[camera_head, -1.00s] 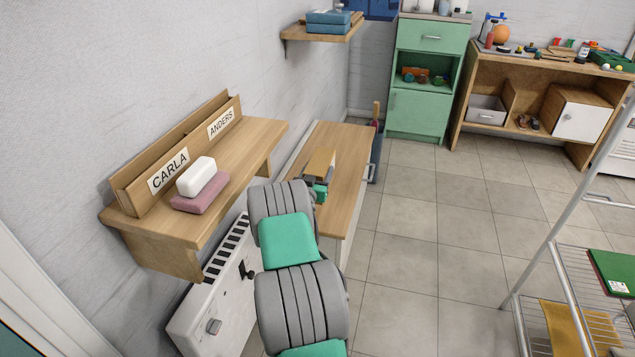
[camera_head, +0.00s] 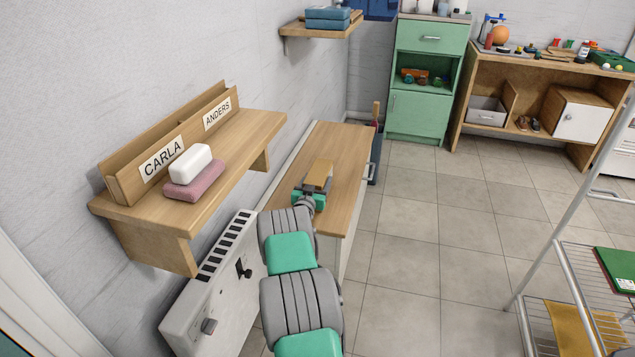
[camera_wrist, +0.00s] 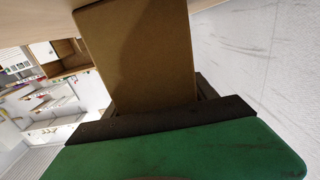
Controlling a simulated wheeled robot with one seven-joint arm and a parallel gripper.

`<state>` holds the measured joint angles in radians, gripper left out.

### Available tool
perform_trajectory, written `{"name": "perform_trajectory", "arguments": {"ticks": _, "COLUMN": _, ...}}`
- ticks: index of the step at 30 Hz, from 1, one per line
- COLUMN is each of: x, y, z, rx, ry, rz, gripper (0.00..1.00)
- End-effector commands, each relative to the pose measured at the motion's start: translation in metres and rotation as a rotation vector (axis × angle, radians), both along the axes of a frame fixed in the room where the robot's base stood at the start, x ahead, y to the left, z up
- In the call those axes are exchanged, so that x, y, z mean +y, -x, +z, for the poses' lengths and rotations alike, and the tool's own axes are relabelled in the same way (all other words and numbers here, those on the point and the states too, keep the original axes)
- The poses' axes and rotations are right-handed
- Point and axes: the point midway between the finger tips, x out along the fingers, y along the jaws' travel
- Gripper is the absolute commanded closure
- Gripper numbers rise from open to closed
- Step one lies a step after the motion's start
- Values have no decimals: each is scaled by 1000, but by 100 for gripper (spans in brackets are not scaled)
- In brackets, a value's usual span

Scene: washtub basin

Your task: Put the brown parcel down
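The brown parcel (camera_head: 319,174) is a tan box over the wooden top of the low cabinet (camera_head: 345,150). My gripper (camera_head: 314,189) is at its near end, with its fingers along the parcel's sides, shut on it. In the wrist view the parcel (camera_wrist: 135,50) fills the middle and reaches up to the wooden surface. I cannot tell whether its underside touches the top. The dark fingers (camera_wrist: 155,110) partly hide its near end.
A wall shelf (camera_head: 235,150) with name labels, a white block (camera_head: 190,163) and a pink block (camera_head: 195,188) is on the left. A white radiator (camera_head: 205,295) hangs below it. The cabinet top around the parcel is bare. A wire rack (camera_head: 570,290) stands on the right.

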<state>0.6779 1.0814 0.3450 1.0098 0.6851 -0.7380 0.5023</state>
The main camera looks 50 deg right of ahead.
Motion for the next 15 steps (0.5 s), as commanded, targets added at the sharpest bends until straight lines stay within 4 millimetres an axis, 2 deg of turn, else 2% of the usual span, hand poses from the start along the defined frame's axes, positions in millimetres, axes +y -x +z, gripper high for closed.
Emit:
{"name": "perform_trajectory", "arguments": {"ticks": 1, "x": 0, "y": 0, "z": 1, "rx": 0, "ry": 0, "rz": 0, "gripper": 29}}
{"name": "perform_trajectory", "arguments": {"ticks": 6, "x": 0, "y": 0, "z": 1, "rx": 0, "ry": 0, "rz": 0, "gripper": 17}}
{"name": "perform_trajectory", "arguments": {"ticks": 15, "x": 1, "y": 0, "z": 5, "rx": 0, "ry": 0, "rz": 0, "gripper": 17}}
